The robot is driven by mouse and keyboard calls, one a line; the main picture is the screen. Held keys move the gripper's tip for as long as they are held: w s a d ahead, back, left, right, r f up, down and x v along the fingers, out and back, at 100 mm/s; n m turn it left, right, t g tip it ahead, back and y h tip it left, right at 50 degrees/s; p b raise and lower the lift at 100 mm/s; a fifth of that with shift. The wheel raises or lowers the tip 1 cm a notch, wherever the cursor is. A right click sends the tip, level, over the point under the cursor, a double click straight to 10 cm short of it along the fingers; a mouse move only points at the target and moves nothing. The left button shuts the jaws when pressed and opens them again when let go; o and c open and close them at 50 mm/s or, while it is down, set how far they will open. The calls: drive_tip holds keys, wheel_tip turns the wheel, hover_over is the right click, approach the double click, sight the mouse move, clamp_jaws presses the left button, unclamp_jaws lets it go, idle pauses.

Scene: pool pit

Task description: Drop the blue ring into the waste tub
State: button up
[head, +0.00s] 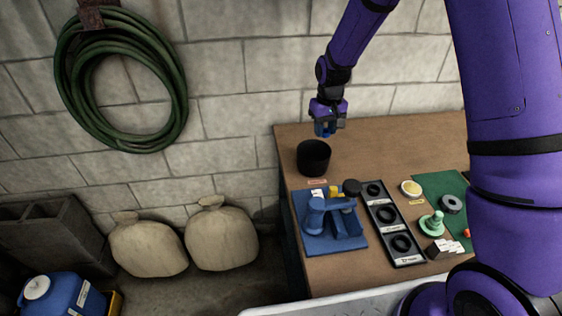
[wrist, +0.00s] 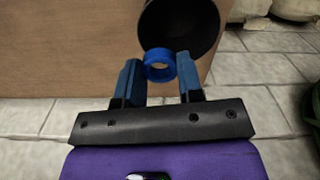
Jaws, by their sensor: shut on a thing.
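My gripper (head: 325,128) is shut on the blue ring and holds it in the air, above the tabletop at the back of the table. In the wrist view the blue ring (wrist: 159,65) sits between the two blue fingertips. The waste tub (head: 313,157) is a black round open tub at the table's back left corner. In the head view my gripper is above and slightly right of the tub's rim. In the wrist view the tub (wrist: 180,25) lies just beyond the ring, its dark inside partly showing. The ring is hard to make out in the head view.
A blue pump-like fixture (head: 330,222) stands on a blue mat in front of the tub. A black tray (head: 392,225) with rings lies right of it. A green mat (head: 432,187) with small parts is further right. The brick wall is close behind.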

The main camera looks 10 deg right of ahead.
drive_tip(key=shift+w+a+f, duration=0.1)
drive_tip(key=shift+a+f, duration=0.1)
drive_tip(key=shift+f, duration=1.3)
drive_tip(key=shift+w+a+f, duration=0.1)
drive_tip(key=shift+a+f, duration=0.05)
drive_tip(key=shift+f, duration=1.35)
drive_tip(key=o, duration=1)
drive_tip(key=shift+c, duration=0.2)
wheel_tip(320, 180, up, 11)
